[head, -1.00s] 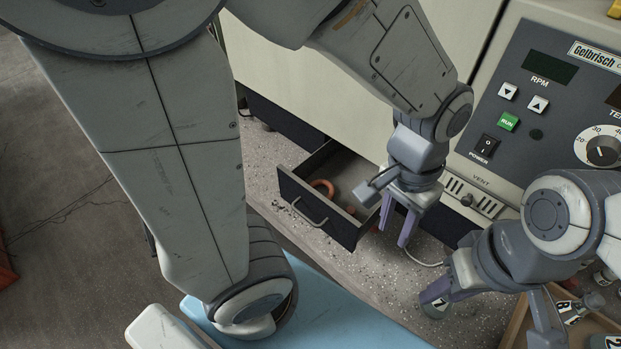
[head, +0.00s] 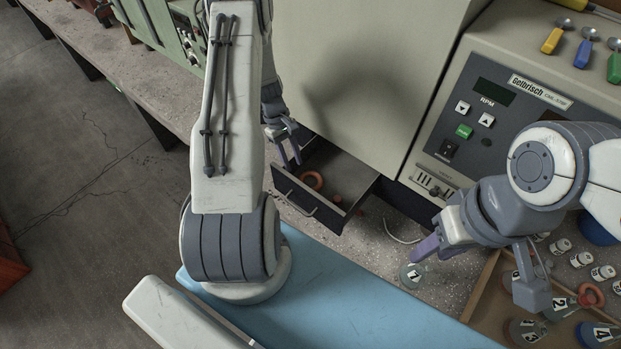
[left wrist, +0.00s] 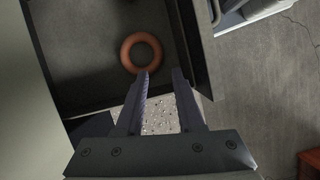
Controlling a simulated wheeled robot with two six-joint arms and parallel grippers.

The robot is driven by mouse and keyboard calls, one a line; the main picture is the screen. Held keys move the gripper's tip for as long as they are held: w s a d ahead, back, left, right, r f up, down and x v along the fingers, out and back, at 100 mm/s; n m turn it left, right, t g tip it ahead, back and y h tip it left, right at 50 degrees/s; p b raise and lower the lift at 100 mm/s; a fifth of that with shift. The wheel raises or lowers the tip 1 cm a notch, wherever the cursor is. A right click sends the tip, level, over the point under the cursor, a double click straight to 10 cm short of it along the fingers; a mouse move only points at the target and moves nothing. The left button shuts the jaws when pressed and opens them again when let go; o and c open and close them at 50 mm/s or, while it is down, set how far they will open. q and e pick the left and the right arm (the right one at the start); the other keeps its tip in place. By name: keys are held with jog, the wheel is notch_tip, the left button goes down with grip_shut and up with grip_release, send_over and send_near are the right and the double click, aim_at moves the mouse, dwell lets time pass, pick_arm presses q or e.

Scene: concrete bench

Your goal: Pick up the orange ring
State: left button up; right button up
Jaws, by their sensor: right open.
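The orange ring (head: 312,180) lies in the open dark drawer (head: 308,203), towards its left side. In the left wrist view the ring (left wrist: 141,52) lies flat on the drawer floor, just beyond the fingertips. My left gripper (head: 291,164) is open and empty at the drawer's left edge. In the left wrist view its two fingers (left wrist: 161,74) stand apart, the left one near the ring's lower edge. Whether it touches the ring I cannot tell.
A control panel (head: 480,115) stands to the right. A wooden tray (head: 482,288) with labelled flasks and an orange-red ring (head: 591,295) is at lower right.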

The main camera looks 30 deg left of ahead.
aim_at(301, 179)
pick_arm(q)
jog(key=x, duration=0.3)
jog(key=shift+r+p, duration=0.1)
jog(key=shift+p, duration=0.2)
jog(key=p+x, duration=0.1)
jog(key=x, duration=0.1)
jog(key=p+x, duration=0.1)
jog(key=x, duration=0.1)
jog(key=shift+d, duration=0.45)
jog(key=shift+f+p, duration=0.3)
jog(key=shift+f, duration=0.2)
jog(key=shift+c, duration=0.4)
grip_shut()
